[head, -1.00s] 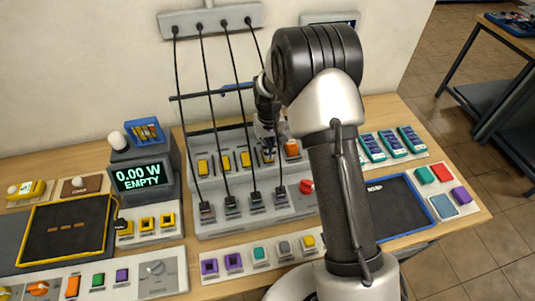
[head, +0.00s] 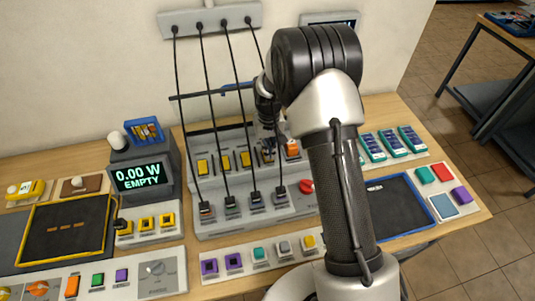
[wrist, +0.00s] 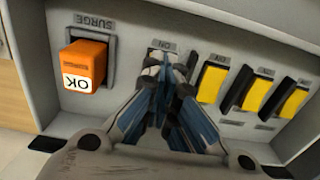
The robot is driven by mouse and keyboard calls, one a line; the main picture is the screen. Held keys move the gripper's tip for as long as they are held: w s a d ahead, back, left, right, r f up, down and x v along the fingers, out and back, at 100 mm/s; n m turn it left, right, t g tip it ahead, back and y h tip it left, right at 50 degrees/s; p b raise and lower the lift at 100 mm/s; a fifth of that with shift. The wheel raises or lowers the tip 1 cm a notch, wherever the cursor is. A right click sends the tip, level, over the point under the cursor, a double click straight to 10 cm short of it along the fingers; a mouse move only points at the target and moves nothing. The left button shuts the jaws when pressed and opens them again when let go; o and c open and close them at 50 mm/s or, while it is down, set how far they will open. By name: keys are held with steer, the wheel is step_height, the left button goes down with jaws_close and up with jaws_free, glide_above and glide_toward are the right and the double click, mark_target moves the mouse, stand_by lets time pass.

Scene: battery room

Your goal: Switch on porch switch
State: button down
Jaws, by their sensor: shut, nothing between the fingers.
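A grey switch panel (head: 215,185) stands on the bench against the wall, with a row of yellow rocker switches (head: 224,162). Three yellow rockers also show in the wrist view (wrist: 258,94), right of my gripper. My gripper (wrist: 168,65) is shut and empty, its fingertips right in front of a switch place marked ON between the orange switch and the yellow rockers. The fingers hide the switch there, so I cannot tell its position or whether they touch it. No porch label is readable.
An orange switch (wrist: 87,66) marked OK sits under a SURGE label, close left of my fingers. Several black cables (head: 208,120) hang in front of the panel. A red knob (head: 306,186) is at its right. A display (head: 141,177) reads 0.00 W EMPTY.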

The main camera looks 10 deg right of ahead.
steer(key=shift+f+b, duration=0.65)
steer(key=shift+f, duration=0.35)
stand_by(0.3)
steer(key=shift+r, duration=0.15)
steer(key=shift+r+p, duration=2.3)
steer(key=shift+r, duration=1.1)
steer(key=shift+f, duration=0.1)
